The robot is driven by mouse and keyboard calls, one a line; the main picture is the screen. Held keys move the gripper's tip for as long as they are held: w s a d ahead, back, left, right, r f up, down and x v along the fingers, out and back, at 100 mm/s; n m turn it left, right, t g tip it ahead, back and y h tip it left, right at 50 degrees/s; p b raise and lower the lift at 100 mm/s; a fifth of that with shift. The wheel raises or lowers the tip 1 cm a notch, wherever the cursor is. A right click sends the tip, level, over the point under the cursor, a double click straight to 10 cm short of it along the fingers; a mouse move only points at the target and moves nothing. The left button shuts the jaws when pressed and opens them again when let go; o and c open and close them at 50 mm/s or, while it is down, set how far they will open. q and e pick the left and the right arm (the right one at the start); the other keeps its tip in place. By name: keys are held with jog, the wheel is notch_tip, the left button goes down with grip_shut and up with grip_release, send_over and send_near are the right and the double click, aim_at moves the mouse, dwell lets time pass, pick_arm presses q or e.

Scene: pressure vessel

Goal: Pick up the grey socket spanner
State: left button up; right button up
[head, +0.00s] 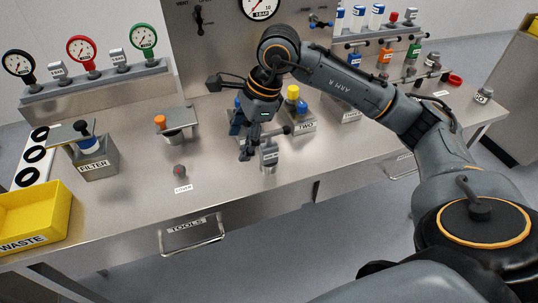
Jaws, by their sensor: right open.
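I cannot pick out the grey socket spanner for certain. A grey upright cylinder (269,157) with a small unreadable label stands on the steel bench (225,185), just right of my right gripper. My right gripper (245,152) points down over the middle of the bench. It is open, and I see nothing held in it. The gripper and wrist hide part of the bench behind them. My left gripper is not in view.
A drawer labelled TOOLS (192,235) is shut at the bench front. A block labelled TWO (302,124) stands close behind the gripper. The front middle is mostly clear.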

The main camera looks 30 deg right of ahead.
aim_at(271, 141)
jog(key=d+r+h, duration=0.2)
jog(key=d+h, duration=0.2)
jog(key=d, duration=0.5)
jog(key=shift+m, duration=0.4)
jog(key=f, duration=0.2)
jog(key=w+f+p, duration=0.1)
jog(key=f, duration=0.2)
jog(key=f+p, duration=0.1)
jog(key=f, duration=0.2)
jog(key=shift+w+d, duration=0.35)
jog(key=f+p, duration=0.1)
jog(key=w+f, duration=0.1)
jog(key=f, duration=0.1)
jog(key=f+p, duration=0.1)
jog(key=shift+w+d+f+p, duration=0.1)
jog(key=shift+w+f+p, duration=0.15)
jog(key=shift+w+p, duration=0.1)
jog(key=shift+f, duration=0.25)
grip_shut()
jog(key=shift+r, duration=0.1)
